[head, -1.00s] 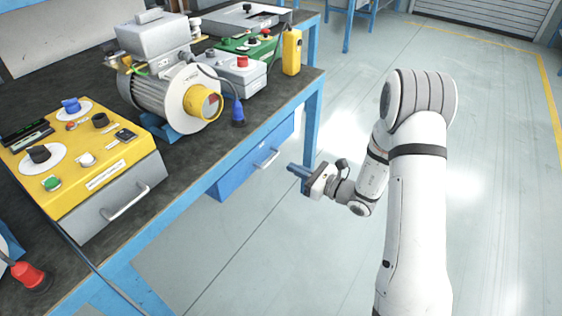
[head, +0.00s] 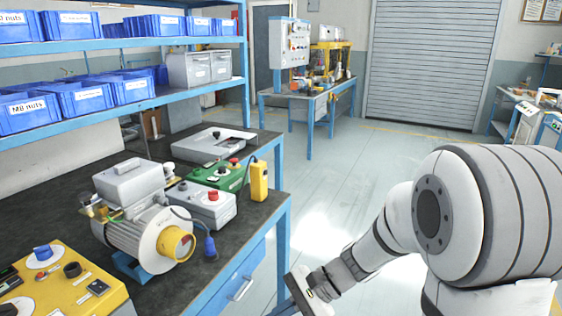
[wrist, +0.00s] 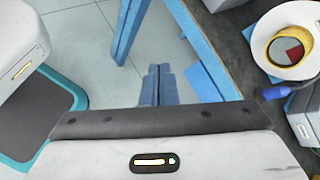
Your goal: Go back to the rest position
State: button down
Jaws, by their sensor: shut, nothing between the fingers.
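My gripper (head: 285,308) is at the bottom edge of the head view, beside the bench's right side and partly cut off by the frame. It holds nothing. In the wrist view its two blue fingers (wrist: 158,72) are together, above open floor next to the bench's blue legs. My white arm is bent, with its large joint at the right of the head view.
The dark-topped bench (head: 60,210) carries a blower motor (head: 140,225), a yellow control box (head: 65,285), a grey box (head: 202,206) and a yellow pendant (head: 259,180). A blue drawer (head: 235,285) faces my gripper. Floor (head: 345,170) is clear toward the roller shutter (head: 425,65).

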jog(key=s+d+r+n+t+h+p, duration=0.2)
jog(key=s+d+r+n+h+p, duration=0.2)
jog(key=d+r, duration=0.3)
jog(key=s+d+r+n+t+h+p, duration=0.3)
jog(key=s+d+r+n+h+p, duration=0.1)
jog(key=d+r+h, duration=0.3)
jog(key=shift+d+r+n, duration=0.35)
jog(key=shift+d+n, duration=0.15)
jog(key=shift+d, duration=0.5)
